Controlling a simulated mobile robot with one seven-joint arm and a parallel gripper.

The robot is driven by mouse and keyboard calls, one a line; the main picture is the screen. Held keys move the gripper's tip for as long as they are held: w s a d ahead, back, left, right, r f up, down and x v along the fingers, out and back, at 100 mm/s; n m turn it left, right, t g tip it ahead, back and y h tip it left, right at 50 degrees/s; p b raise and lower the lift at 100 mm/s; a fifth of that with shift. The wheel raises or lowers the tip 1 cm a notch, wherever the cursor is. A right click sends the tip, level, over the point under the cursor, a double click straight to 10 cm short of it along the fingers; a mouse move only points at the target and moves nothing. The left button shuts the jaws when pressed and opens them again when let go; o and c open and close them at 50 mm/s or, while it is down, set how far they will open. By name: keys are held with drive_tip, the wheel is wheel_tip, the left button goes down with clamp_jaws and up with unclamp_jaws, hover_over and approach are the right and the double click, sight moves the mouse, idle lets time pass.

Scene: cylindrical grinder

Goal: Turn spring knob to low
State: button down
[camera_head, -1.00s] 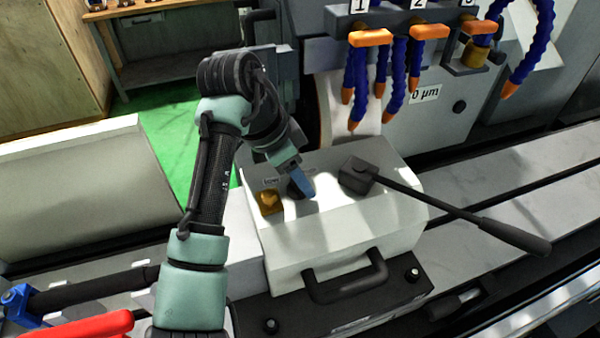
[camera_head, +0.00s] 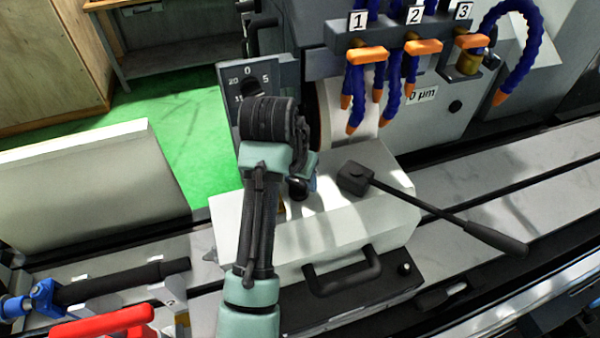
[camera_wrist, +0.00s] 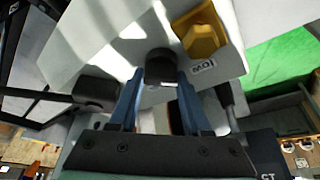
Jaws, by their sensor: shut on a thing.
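The spring knob appears to be the black round knob (camera_wrist: 160,66) on top of the pale housing (camera_head: 350,225). My gripper (camera_wrist: 158,90) has its two blue fingers on either side of the knob, shut on it. In the head view, my arm hides most of the gripper; a sliver of blue finger (camera_head: 313,183) shows. A small label (camera_wrist: 203,65) sits beside the knob, upside down in the wrist view; it seems to read LOW. A brass-yellow hexagonal part (camera_wrist: 204,38) is next to the label. The knob's pointing direction cannot be told.
A black block with a long lever (camera_head: 440,212) stands right of the knob on the housing. A black handle (camera_head: 343,280) is on its front. Blue coolant hoses (camera_head: 355,95) with orange tips hang behind. A dial plate (camera_head: 248,85) stands behind my arm.

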drive_tip(key=shift+n, duration=0.3)
drive_tip(key=shift+c, duration=1.8)
unclamp_jaws()
drive_tip(key=shift+r, duration=0.15)
drive_tip(key=p+v, duration=0.4)
drive_tip(key=v, duration=0.8)
drive_tip(key=shift+s+r, duration=0.25)
drive_tip(key=shift+r, duration=0.05)
